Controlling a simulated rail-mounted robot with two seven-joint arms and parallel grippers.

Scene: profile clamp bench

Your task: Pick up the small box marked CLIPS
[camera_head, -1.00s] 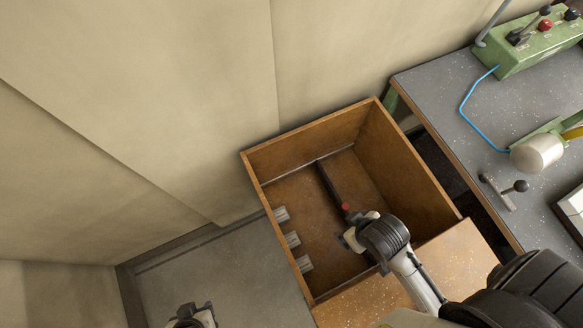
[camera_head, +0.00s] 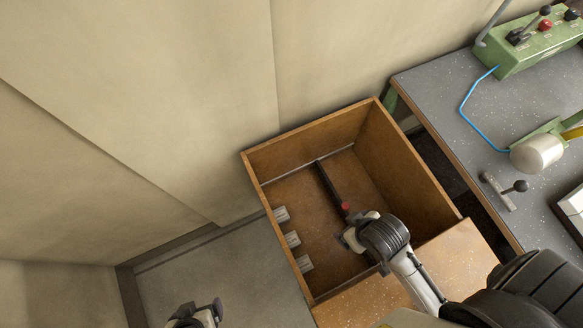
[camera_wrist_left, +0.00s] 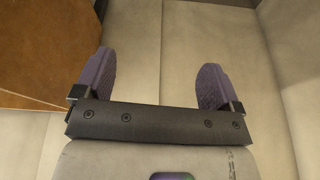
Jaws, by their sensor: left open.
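No small box marked CLIPS can be made out in either view. My left gripper (camera_head: 199,309) is at the bottom left of the head view, partly cut off by the lower edge, over the grey surface. In the left wrist view its two dark purple-grey fingers (camera_wrist_left: 154,84) stand wide apart with nothing between them. My right gripper (camera_head: 352,236) is inside the large brown open box, mostly hidden by its own dark wrist. I cannot tell whether it is open or shut.
The brown open box (camera_head: 312,134) holds a dark bar (camera_head: 329,184), a small red piece (camera_head: 345,206) and several grey pieces (camera_head: 291,239) along its left side. A speckled bench (camera_head: 440,95) with a green control unit (camera_head: 530,50) stands right. Pale walls (camera_head: 150,100) close off the back.

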